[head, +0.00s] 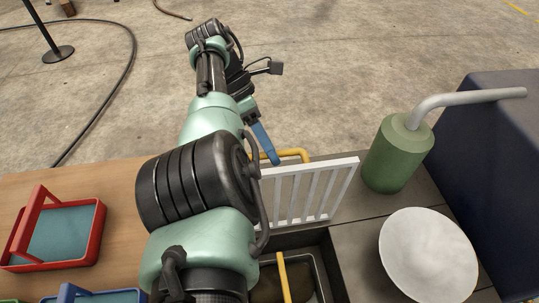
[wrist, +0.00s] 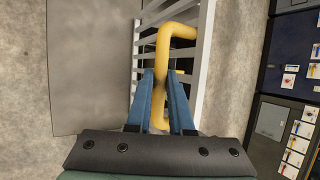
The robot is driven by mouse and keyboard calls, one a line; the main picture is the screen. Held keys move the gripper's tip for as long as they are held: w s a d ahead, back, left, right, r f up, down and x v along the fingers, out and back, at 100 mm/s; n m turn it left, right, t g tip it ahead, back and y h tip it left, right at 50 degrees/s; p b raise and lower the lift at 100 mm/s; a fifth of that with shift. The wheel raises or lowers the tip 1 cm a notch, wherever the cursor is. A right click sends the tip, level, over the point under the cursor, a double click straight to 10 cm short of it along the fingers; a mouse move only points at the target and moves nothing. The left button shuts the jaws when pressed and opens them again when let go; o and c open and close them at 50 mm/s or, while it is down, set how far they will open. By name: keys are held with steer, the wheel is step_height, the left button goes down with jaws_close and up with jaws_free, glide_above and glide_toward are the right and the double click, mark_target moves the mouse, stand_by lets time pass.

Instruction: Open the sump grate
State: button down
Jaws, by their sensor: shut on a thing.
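The white barred sump grate (head: 345,185) stands up on edge, close to upright, behind the dark sump opening (head: 331,270) in the head view. Its yellow handle (head: 297,152) sticks out from the far side of the bars. In the wrist view the handle (wrist: 163,42) runs down between the two blue fingers of my gripper (wrist: 160,88), with the grate's white bars (wrist: 205,45) alongside. My gripper (head: 267,152) is shut on the handle. My arm hides the left part of the grate and of the opening in the head view.
A green canister (head: 392,155) with a grey spout stands right of the grate. A white bowl (head: 428,255) sits in front of it. A yellow bar (head: 284,277) shows inside the opening. A red-framed tray (head: 98,232) lies at the left. A dark blue block (head: 505,150) stands far right.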

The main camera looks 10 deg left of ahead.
steer(key=shift+f, duration=0.15)
stand_by(0.3)
steer(key=c, duration=0.8)
jaws_free()
steer(key=shift+w+r, duration=0.1)
steer(key=shift+r, duration=0.1)
step_height(320, 180, up, 10)
steer(key=p, duration=1)
steer(key=shift+f, duration=0.1)
